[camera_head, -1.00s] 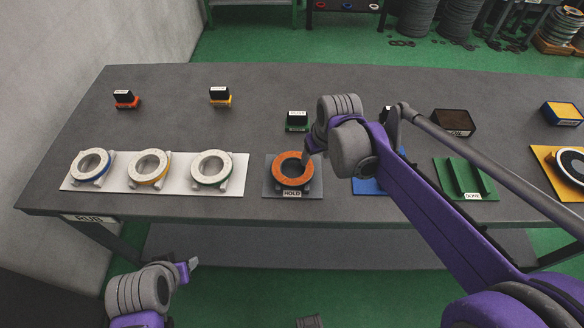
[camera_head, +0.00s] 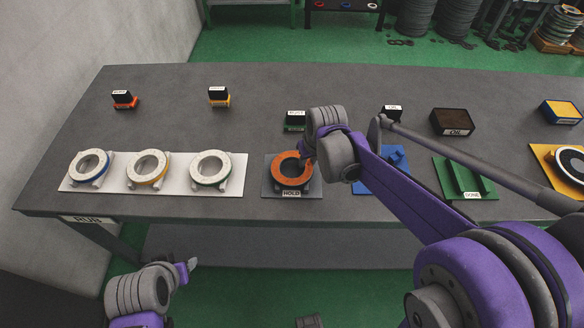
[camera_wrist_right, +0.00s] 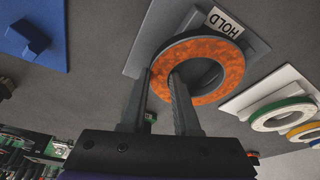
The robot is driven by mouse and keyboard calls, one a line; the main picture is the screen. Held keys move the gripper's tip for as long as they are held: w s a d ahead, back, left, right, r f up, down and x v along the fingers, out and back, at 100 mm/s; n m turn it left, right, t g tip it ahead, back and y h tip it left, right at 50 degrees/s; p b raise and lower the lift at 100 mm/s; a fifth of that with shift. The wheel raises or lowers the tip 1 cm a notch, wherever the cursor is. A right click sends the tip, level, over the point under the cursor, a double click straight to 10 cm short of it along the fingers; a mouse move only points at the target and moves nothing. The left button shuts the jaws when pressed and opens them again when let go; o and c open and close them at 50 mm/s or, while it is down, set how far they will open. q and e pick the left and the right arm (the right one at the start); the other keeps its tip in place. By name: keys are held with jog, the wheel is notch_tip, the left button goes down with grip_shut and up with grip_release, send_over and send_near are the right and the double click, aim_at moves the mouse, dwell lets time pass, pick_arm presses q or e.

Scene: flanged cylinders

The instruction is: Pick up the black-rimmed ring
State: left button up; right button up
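My right gripper (camera_head: 304,156) is at the ring's right side in the head view. In the right wrist view the gripper (camera_wrist_right: 160,76) is open, one finger outside the ring and the other over its hole, with the band between them. Contact cannot be told. My left gripper (camera_head: 191,264) is in front of the table, away from the ring; its fingers are too small to read.
A white tray (camera_head: 119,184) at left holds three white-faced rings with blue, yellow and green rims. Right of the HOLD plate are a blue fixture (camera_head: 396,158) and a green one (camera_head: 470,182). Several stamp-like blocks and an oil box (camera_head: 453,121) stand behind.

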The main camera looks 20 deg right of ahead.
grip_shut()
jog(key=shift+r, duration=0.15)
dwell(1.0)
pick_arm(q)
jog(key=shift+w+r+p, duration=0.2)
jog(key=shift+r+p, duration=0.15)
jog(key=shift+r, duration=0.15)
pick_arm(e)
notch_tip(320, 180, up, 10)
pick_arm(q)
jog(key=shift+d, duration=0.1)
dwell(0.3)
